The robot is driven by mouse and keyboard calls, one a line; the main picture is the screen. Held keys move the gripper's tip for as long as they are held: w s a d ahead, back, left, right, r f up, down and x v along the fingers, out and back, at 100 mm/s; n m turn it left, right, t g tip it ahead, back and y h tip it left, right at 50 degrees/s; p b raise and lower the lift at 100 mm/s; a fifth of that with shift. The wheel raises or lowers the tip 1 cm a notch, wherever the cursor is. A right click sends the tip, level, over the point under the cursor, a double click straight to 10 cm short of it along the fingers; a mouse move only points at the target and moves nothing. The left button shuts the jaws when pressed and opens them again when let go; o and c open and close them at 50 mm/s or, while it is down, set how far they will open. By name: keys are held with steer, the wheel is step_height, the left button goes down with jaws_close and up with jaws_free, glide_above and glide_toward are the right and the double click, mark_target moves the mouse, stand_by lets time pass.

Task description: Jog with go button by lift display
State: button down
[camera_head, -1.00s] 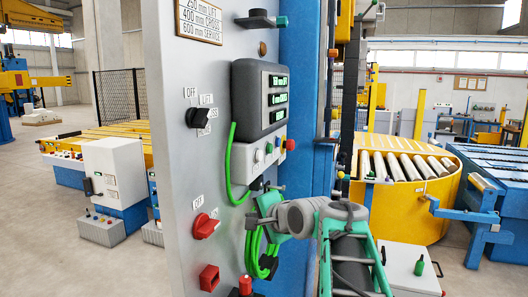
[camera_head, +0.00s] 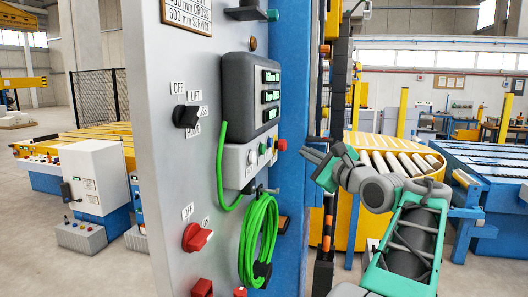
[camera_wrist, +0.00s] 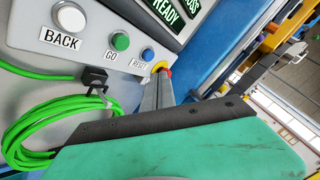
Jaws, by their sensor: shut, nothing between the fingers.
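The lift display (camera_head: 270,98) is a dark box with several green-lit lines on the grey cabinet's face; part of it shows in the wrist view (camera_wrist: 165,12), with READY readable. Below it is a light button strip (camera_head: 240,160). In the wrist view the green GO button (camera_wrist: 121,41) sits between the white BACK button (camera_wrist: 71,17) and the blue RESET button (camera_wrist: 147,54). My gripper (camera_head: 310,155) is shut and empty, right of the strip and apart from the buttons. In the wrist view its grey fingers (camera_wrist: 158,92) show below RESET, partly covering a red-and-yellow button.
A coiled green cable (camera_head: 260,240) hangs on a hook below the strip. A black rotary switch (camera_head: 186,116) and a red rotary switch (camera_head: 196,237) stick out of the cabinet. A blue column (camera_head: 297,220) stands just behind. Roller conveyors are farther right.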

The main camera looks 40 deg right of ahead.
mark_target(263, 149)
steer(key=w+a+b, duration=0.1)
steer(key=w+a, duration=0.4)
steer(key=w, duration=0.1)
steer(key=shift+w, duration=0.15)
stand_by(1.9)
steer(key=shift+w+a, duration=0.2)
steer(key=shift+w, duration=0.1)
steer(key=shift+w+a+p, duration=0.35)
steer(key=shift+w+p, duration=0.05)
stand_by(0.7)
steer(key=shift+d, duration=0.1)
stand_by(0.4)
steer(key=shift+s+d, duration=0.4)
steer(key=shift+s, duration=0.3)
